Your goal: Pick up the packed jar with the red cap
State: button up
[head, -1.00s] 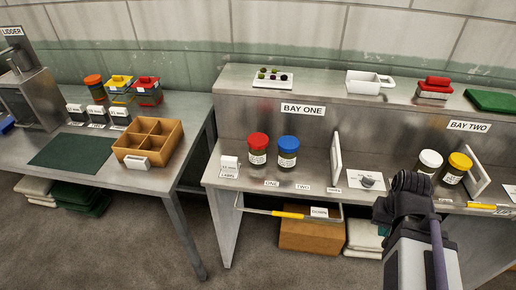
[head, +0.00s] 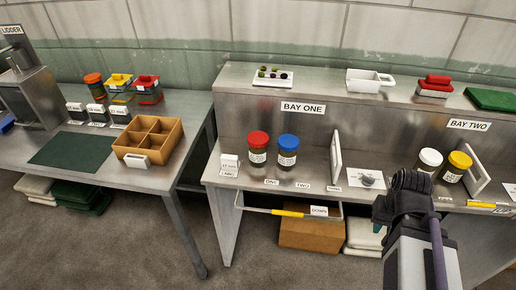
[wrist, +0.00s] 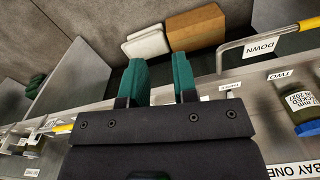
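The jar with the red cap (head: 258,150) stands upright on the Bay One ledge in the head view, at the left, above the tag ONE. Its white label faces forward. A blue-capped jar (head: 287,150) stands close beside it on the right, above the tag TWO. My gripper (wrist: 160,75) shows in the wrist view with two green fingers apart and nothing between them. In the head view my arm is at the right, well away from the red-capped jar, and the fingers cannot be made out. A labelled jar (wrist: 303,100) is partly in the wrist view at the right edge.
An upright white panel (head: 336,155) stands right of the blue-capped jar. White-capped (head: 429,160) and yellow-capped (head: 457,166) jars stand in Bay Two. A yellow-gripped bar (head: 290,213) runs along Bay One's front. A shelf (head: 340,92) with trays rises behind. A divided wooden box (head: 150,138) sits on the left table.

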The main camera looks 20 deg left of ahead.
jog(key=o, duration=1.3)
